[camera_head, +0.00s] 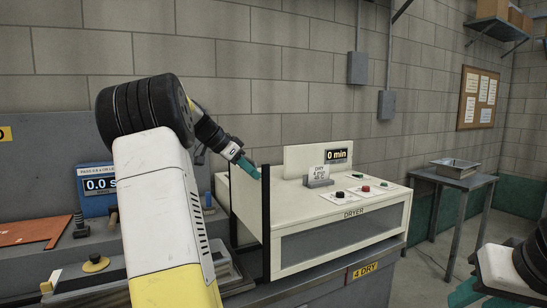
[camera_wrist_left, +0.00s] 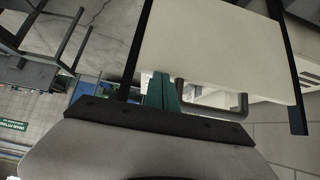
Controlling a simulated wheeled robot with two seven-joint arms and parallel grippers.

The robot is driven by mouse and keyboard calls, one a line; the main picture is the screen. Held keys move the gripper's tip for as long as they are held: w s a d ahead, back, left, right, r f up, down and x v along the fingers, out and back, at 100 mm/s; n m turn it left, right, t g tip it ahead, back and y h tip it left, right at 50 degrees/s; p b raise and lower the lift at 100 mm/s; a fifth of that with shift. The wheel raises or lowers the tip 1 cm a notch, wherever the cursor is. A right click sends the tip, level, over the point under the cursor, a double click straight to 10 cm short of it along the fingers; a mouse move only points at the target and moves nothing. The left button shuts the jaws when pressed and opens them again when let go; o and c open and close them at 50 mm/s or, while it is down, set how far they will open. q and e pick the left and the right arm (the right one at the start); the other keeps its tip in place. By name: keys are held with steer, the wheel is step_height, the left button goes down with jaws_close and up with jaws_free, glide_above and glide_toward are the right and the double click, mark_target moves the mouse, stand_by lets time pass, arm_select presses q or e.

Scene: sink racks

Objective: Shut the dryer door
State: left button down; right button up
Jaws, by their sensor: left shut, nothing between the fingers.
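The dryer (camera_head: 385,219) is a cream box labelled DRYER on the counter, with a grey front panel. Two black upright rails (camera_head: 266,222) stand at its left end. In the left wrist view, a plain cream panel (camera_wrist_left: 220,45) lies between two black rails; it appears to be the dryer door, but how far it is open is unclear. My left gripper (camera_head: 249,168) is shut and empty, its teal fingers at the top of the rails. They also show beside the panel's edge in the wrist view (camera_wrist_left: 162,91); contact is unclear. My right gripper (camera_head: 466,292) is partly cut off at bottom right.
The dryer's top carries a small DRY sign (camera_head: 319,174), a "0 min" display (camera_head: 337,155) and several buttons. A side table (camera_head: 455,171) with a metal tray stands to the right.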

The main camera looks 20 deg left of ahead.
mark_target(258, 219)
arm_select(q)
step_height(258, 219, down, 14)
steer(key=shift+f, duration=0.25)
steer(key=shift+s, duration=0.1)
